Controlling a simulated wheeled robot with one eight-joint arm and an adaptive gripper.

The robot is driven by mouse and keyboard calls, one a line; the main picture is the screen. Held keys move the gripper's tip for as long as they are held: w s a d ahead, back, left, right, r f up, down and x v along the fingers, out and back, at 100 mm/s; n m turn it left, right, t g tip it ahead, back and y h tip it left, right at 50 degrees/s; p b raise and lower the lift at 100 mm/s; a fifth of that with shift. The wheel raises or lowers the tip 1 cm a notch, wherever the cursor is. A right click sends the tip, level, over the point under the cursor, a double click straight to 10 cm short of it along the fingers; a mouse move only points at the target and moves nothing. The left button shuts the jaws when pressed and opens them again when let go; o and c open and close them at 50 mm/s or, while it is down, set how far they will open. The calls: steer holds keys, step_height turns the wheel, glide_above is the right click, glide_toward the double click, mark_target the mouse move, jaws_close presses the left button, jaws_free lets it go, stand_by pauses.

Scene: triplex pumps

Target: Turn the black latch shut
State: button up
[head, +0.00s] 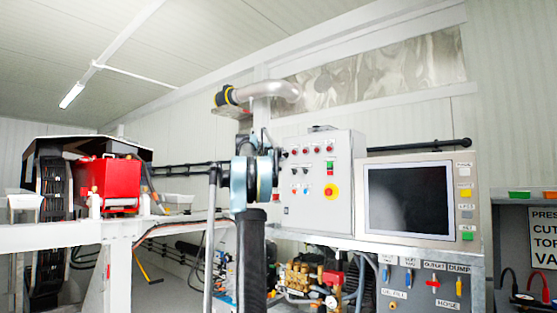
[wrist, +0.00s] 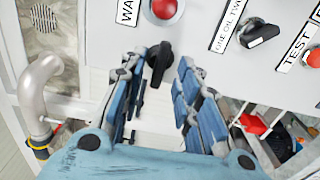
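A black latch (wrist: 160,56) shows in the wrist view, on the lower edge of a light grey control box. It has a round top and a narrow handle pointing down. My gripper (wrist: 161,74) has blue fingers spread apart, one on each side of the latch. I see a gap on both sides, and no clear contact. In the head view my gripper (head: 263,152) is raised at the left side of the control box (head: 318,205). The latch cannot be made out there.
A black selector knob (wrist: 262,33) and a red button (wrist: 165,8) sit on the box face. A bent silver pipe (wrist: 36,88) is at the left. In the head view a monitor (head: 408,198) stands right of the box, and a red box (head: 108,182) is at the left.

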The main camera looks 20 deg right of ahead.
steer(key=v, duration=1.2)
steer(key=shift+f, duration=0.1)
steer(key=s+a+f+m+g+y, duration=0.1)
steer(key=s+a+f+y, duration=0.4)
steer(key=s+f, duration=1.2)
steer(key=s+a+f+m+g+y, duration=0.2)
steer(key=s+a+f+y, duration=0.3)
steer(key=s+a+f, duration=0.8)
steer(key=s+a+f+m+g+y, duration=0.2)
steer(key=s+a+f+y, duration=0.4)
steer(key=s+f, duration=1.5)
steer(key=a+f, duration=0.1)
steer(key=f, duration=0.7)
steer(key=a+f+g, duration=0.1)
steer(key=a+f, duration=0.1)
steer(key=f, duration=0.6)
steer(key=shift+s+a+f, duration=0.3)
steer(key=shift+f, duration=0.1)
